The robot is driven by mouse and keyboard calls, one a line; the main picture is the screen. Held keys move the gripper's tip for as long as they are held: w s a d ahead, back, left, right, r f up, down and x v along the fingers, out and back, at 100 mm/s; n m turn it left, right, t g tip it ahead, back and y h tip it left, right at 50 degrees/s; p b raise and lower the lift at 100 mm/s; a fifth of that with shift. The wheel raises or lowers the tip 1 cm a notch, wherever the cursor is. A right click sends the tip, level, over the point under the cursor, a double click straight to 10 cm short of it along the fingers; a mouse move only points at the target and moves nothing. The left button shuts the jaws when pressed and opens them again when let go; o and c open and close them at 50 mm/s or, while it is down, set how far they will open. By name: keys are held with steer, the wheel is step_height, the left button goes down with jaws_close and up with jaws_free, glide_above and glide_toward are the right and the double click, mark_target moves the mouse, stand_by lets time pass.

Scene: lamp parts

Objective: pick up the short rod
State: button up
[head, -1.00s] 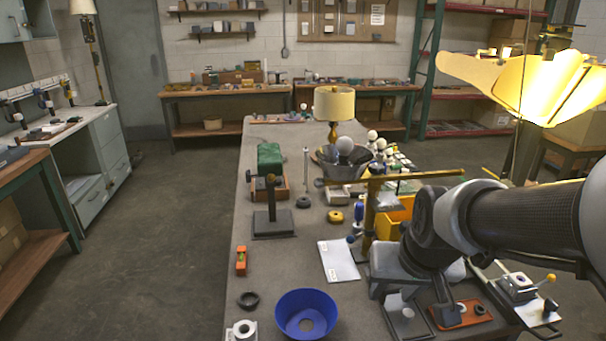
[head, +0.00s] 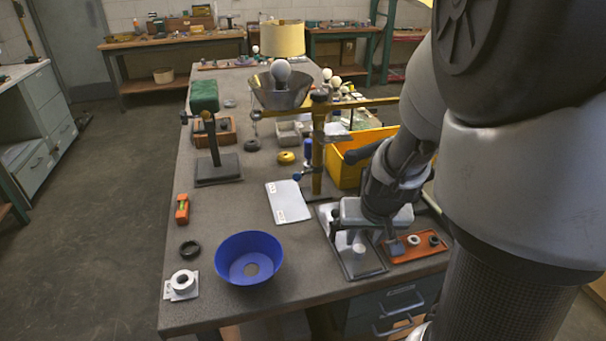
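I cannot make out a short rod for certain. My gripper (head: 370,240) points down over the dark tray (head: 368,270) at the right front of the bench. Its fingers are small and partly hidden by the palm and arm, so the gap between them is unclear. A small pale piece (head: 358,249) shows low beside the fingers in the tray; I cannot tell whether it is touched. A thin upright piece (head: 256,126) stands farther back, left of the brass stand (head: 318,150), and is too small to identify.
A blue bowl-shaped shade (head: 248,262), black ring (head: 190,248) and white ring part (head: 183,282) lie at the front left. An orange tray (head: 412,252) sits right of my gripper. A yellow bin (head: 345,165) and the tall brass stand are behind it. Clear bench lies around the white sheet (head: 288,202).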

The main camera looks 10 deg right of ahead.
mark_target(359, 249)
steer(key=b+x, duration=0.1)
steer(key=x, duration=0.2)
steer(key=shift+w+f, duration=0.1)
steer(key=shift+f, duration=0.15)
steer(key=b+x, duration=0.3)
steer(key=x, duration=0.1)
steer(key=shift+d+f, duration=0.15)
steer(key=shift+w+d+f, duration=0.1)
steer(key=shift+w+f, duration=0.1)
steer(key=shift+f, duration=0.25)
steer(key=c, duration=0.9)
steer(key=shift+r, duration=0.1)
